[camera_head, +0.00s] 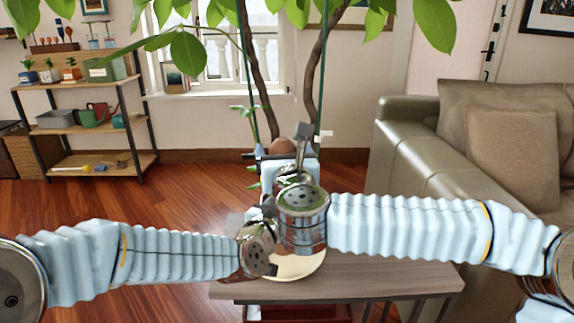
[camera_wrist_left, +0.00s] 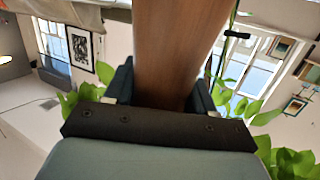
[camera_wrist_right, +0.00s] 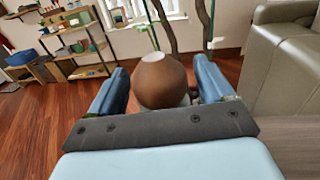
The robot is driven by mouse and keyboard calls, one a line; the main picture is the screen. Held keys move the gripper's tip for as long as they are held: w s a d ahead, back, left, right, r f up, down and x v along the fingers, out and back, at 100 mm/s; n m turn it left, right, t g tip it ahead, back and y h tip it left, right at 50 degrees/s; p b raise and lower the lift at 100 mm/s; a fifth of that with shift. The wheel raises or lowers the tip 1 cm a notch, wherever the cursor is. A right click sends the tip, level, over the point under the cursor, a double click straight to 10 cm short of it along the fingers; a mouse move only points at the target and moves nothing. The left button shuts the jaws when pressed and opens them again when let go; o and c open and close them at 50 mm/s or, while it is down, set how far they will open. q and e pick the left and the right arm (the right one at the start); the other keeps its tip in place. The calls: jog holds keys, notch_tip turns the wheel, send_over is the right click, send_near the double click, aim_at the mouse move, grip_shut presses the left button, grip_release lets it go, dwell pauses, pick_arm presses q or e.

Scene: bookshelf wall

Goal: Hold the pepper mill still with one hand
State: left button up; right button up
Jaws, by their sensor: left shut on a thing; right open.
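The pepper mill is brown wood. Its rounded top (camera_head: 283,146) shows in the head view just beyond my right gripper (camera_head: 285,158). In the left wrist view its smooth brown body (camera_wrist_left: 181,45) stands between the fingers of my left gripper (camera_wrist_left: 165,88), which is shut on it. In the right wrist view the round knob (camera_wrist_right: 163,82), with a pale spot on top, lies between the spread fingers of my right gripper (camera_wrist_right: 162,90), which is open around it with gaps at the sides. My right wrist hides the mill's lower part and my left gripper in the head view.
A wooden table (camera_head: 410,282) lies under my arms, with a cream round plate (camera_head: 300,266) partly hidden on it. A leafy plant (camera_head: 250,75) rises behind. A green-grey sofa (camera_head: 415,155) stands right, a shelf (camera_head: 85,120) at the far left.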

jog(key=s+d, duration=0.1)
jog(key=s, duration=0.9)
jog(key=shift+d, duration=0.2)
jog(key=shift+s, duration=0.1)
jog(key=w+n+y, duration=0.1)
jog(key=w+y, duration=0.1)
jog(key=w, duration=0.2)
jog(key=w+a+n+g+y, duration=0.1)
jog(key=w+n+y, duration=0.1)
jog(key=w, duration=0.2)
jog(key=w+a+n+g+y, duration=0.1)
jog(key=w+y, duration=0.1)
jog(key=w, duration=0.1)
jog(key=shift+w+a, duration=0.15)
jog(key=shift+w, duration=0.25)
